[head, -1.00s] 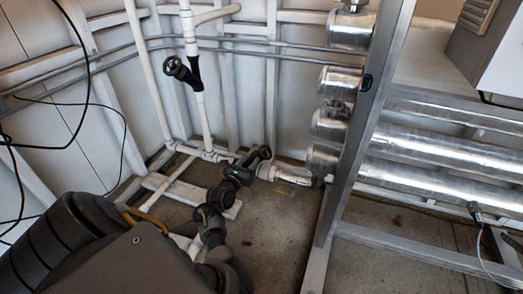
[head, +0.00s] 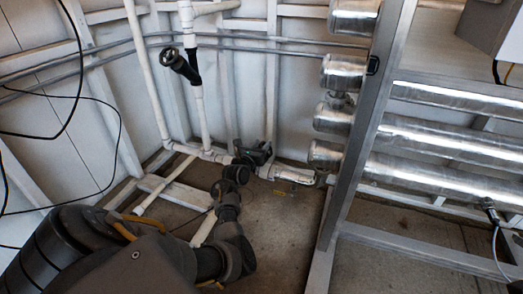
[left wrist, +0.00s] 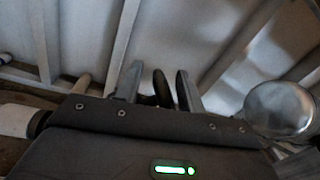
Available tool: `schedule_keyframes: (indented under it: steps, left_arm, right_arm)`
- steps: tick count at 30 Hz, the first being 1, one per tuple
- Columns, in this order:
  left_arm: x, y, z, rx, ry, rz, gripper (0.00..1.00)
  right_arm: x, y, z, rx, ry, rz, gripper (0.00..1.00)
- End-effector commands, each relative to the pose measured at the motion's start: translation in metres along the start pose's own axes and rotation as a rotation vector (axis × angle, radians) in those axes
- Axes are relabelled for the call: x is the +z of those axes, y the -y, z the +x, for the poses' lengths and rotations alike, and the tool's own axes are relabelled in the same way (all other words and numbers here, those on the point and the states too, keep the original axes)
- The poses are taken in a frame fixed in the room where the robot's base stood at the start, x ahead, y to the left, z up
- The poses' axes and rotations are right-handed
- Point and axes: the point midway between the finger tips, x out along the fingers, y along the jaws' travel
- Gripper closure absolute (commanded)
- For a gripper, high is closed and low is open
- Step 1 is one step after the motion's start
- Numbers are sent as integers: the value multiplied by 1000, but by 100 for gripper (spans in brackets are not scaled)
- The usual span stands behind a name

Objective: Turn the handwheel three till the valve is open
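A black handwheel (head: 256,150) sits on the low white pipe near the wall in the head view, partly hidden by my left gripper. My left gripper (head: 242,161) is at this wheel, at the end of my dark arm. In the left wrist view, my left gripper's two fingers (left wrist: 157,88) stand apart, with a dark part of the handwheel (left wrist: 160,88) between them. Narrow gaps show beside that part, and contact cannot be made out. Another black handwheel (head: 172,58) is higher on the upright white pipe. No number shows on either wheel. My right gripper is not in view.
A grey metal frame post (head: 362,140) and shiny steel cylinders (head: 430,137) stand to the right. White pipes (head: 202,110) and wall ribs are close behind the low wheel. Black cables (head: 122,130) hang at the left. Bare floor (head: 282,225) lies right of my arm.

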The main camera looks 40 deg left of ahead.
Motion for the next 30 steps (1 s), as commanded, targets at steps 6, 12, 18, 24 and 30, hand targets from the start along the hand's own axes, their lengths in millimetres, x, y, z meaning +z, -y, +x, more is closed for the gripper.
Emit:
schedule_keyframes:
  steps: [6,12,18,24,30]
  left_arm:
    - [1,0,6,1,0,0,61]
    - [1,0,5,1,0,0,68]
    - [1,0,5,1,0,0,94]
    - [0,0,5,4,5,1,100]
    - [-1,0,3,34,49,2,100]
  right_arm:
    - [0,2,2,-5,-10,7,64]
    - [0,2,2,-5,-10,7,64]
    - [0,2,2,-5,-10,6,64]
    - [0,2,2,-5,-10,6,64]
    - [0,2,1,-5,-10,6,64]
